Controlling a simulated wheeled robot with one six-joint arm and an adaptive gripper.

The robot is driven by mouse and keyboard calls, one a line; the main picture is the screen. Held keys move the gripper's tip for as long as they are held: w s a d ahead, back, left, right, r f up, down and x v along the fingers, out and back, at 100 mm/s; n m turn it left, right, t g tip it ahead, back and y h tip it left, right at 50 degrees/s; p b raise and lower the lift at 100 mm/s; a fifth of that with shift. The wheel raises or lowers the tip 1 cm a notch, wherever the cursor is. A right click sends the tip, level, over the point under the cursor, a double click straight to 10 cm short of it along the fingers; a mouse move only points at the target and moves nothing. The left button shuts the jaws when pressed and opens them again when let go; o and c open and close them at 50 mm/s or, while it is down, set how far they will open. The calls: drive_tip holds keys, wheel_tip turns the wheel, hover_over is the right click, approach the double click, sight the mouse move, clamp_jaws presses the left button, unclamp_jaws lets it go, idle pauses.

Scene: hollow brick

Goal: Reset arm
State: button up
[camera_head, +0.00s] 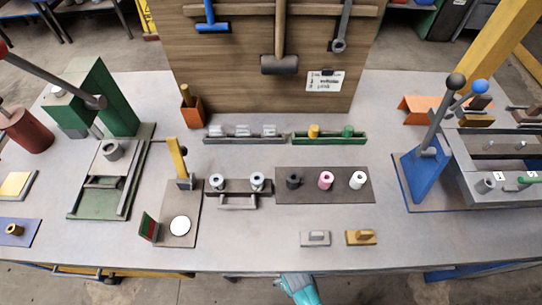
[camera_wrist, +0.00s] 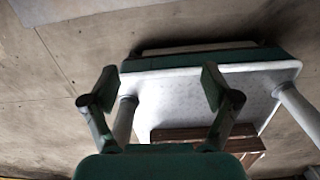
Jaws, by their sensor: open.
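My gripper (camera_wrist: 158,82) shows in the wrist view with its two dark green fingers spread wide apart. Nothing is between the fingers, so it is open and empty. Beyond it the wrist view shows a pale, white-grey panel with post-like parts at both sides and brown slats below, over a concrete floor. In the head view, a teal piece of my arm shows at the bottom edge, in front of the workbench (camera_head: 330,255). The gripper itself cannot be made out in the head view.
On the bench stand a green press (camera_head: 105,100), a blue lever stand (camera_head: 425,175), a dark mat (camera_head: 325,172) with three small cylinders, a grey block (camera_head: 315,239) and a yellow block (camera_head: 361,238). A wooden tool board (camera_head: 230,75) rises behind. The front middle is mostly clear.

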drive_tip(key=s+d+r+m+t+y, duration=0.1)
drive_tip(key=s+d+r+m+t, duration=0.3)
drive_tip(key=r+m, duration=0.5)
drive_tip(key=s+d+r+m+t, duration=0.4)
drive_tip(key=r+m, duration=0.3)
drive_tip(key=m, duration=0.3)
drive_tip(key=s+d+r+m+t, duration=0.1)
drive_tip(key=r+m+t, duration=0.1)
drive_tip(key=r+m, duration=0.3)
drive_tip(key=s+d+r+m+t, duration=0.1)
drive_tip(key=r+m, duration=0.4)
drive_tip(key=r, duration=0.7)
drive_tip(key=s+d+r+m+t+h, duration=0.1)
drive_tip(key=s+r+m+t, duration=0.1)
drive_tip(key=r+m, duration=0.4)
wheel_tip(320, 180, up, 3)
drive_tip(key=shift+d+r+t, duration=0.1)
drive_tip(key=shift+d+t, duration=0.3)
drive_tip(key=shift+t, duration=0.4)
